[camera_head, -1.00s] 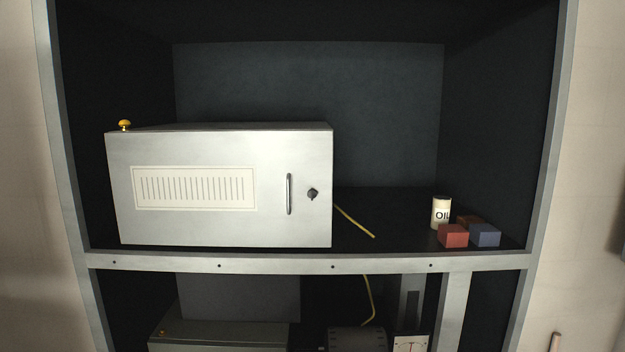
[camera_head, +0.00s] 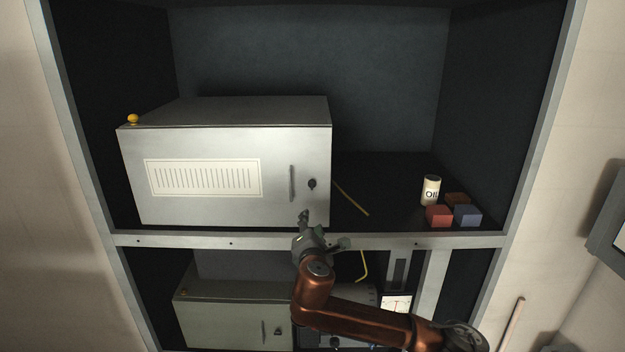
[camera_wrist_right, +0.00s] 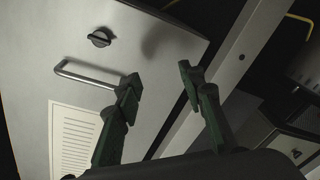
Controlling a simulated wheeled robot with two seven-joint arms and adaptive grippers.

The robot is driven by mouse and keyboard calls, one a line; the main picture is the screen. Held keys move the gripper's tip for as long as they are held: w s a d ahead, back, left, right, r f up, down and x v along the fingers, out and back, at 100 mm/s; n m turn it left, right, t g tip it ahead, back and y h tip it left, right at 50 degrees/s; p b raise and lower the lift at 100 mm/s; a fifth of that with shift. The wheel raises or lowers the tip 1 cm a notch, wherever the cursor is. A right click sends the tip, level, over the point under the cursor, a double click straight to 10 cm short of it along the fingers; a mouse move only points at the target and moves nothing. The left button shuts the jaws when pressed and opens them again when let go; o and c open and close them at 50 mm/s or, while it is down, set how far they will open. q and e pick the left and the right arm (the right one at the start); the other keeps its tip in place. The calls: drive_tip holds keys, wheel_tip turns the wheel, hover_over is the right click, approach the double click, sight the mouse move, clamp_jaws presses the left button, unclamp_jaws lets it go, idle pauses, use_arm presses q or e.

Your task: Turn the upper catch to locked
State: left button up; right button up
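The upper catch is a small dark knob (camera_head: 312,184) on the right side of the upper box's front, right of the bar handle (camera_head: 292,183). The upper white box (camera_head: 220,205) has its door shut. In the right wrist view the catch (camera_wrist_right: 99,37) shows as a dark round knob with a ridge, apart from my fingers. My right gripper (camera_head: 318,222) is in front of the box's lower right corner, below the catch. In the wrist view my right gripper (camera_wrist_right: 158,82) has its fingers spread with nothing between them. My left gripper is not in view.
A lower box (camera_head: 225,320) with its own dark catch (camera_head: 278,331) stands under the shelf edge (camera_head: 180,241). An oil can (camera_head: 430,190), a red block (camera_head: 439,216) and a blue block (camera_head: 468,215) sit on the shelf's right. A yellow cable (camera_head: 352,198) lies beside the upper box.

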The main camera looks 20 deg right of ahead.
drive_tip(key=n+t, duration=0.1)
approach(312, 186)
drive_tip(key=w, duration=0.2)
drive_tip(key=shift+h, duration=0.4)
drive_tip(key=p+x, duration=0.3)
drive_tip(key=x, duration=0.3)
drive_tip(key=shift+w+d+p, duration=0.2)
drive_tip(key=shift+w+p, duration=0.05)
drive_tip(key=shift+p, duration=0.1)
drive_tip(key=shift+w, duration=0.4)
drive_tip(key=shift+f, duration=0.1)
drive_tip(key=shift+d, duration=0.1)
clamp_jaws()
